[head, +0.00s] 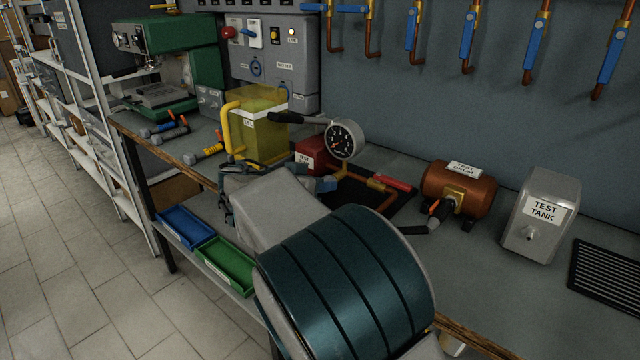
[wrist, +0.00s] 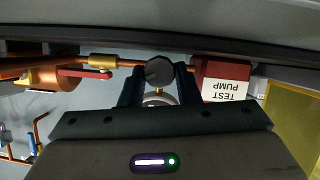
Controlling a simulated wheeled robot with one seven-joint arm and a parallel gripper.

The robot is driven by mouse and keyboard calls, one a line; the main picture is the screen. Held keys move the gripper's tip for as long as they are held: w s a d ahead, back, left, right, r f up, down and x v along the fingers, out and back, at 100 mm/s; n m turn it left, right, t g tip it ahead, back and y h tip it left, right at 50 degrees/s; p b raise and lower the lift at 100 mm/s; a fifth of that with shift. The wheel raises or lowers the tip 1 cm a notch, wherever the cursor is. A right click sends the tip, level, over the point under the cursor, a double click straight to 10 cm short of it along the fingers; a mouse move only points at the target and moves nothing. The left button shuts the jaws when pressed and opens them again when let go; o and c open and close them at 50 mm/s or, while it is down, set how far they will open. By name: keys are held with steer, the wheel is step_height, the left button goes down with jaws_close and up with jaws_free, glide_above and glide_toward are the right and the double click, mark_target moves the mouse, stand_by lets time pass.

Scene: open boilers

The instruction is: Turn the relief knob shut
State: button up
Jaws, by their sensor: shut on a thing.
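The relief knob (wrist: 159,71) is a dark faceted knob, seen in the wrist view between the two dark blue fingers of my gripper (wrist: 159,86). The fingers are closed on its sides. In the head view my gripper (head: 325,184) is mostly hidden behind my own wrist, and the knob cannot be made out there. The red test pump (head: 314,154) stands just behind it, and it also shows upside down in the wrist view (wrist: 222,72). A round black-faced gauge (head: 343,140) rises beside the pump.
A red-handled valve (head: 390,183) sits on the copper pipe right of my gripper. A copper test drum (head: 458,185) and a grey test tank (head: 541,214) stand farther right. A yellow container (head: 260,125) is at left. Blue (head: 185,226) and green (head: 225,264) trays lie below.

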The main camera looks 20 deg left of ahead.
steer(key=shift+f, duration=0.1)
stand_by(0.3)
steer(key=o, duration=0.7)
steer(key=v, duration=1.4)
steer(key=shift+p, duration=0.45)
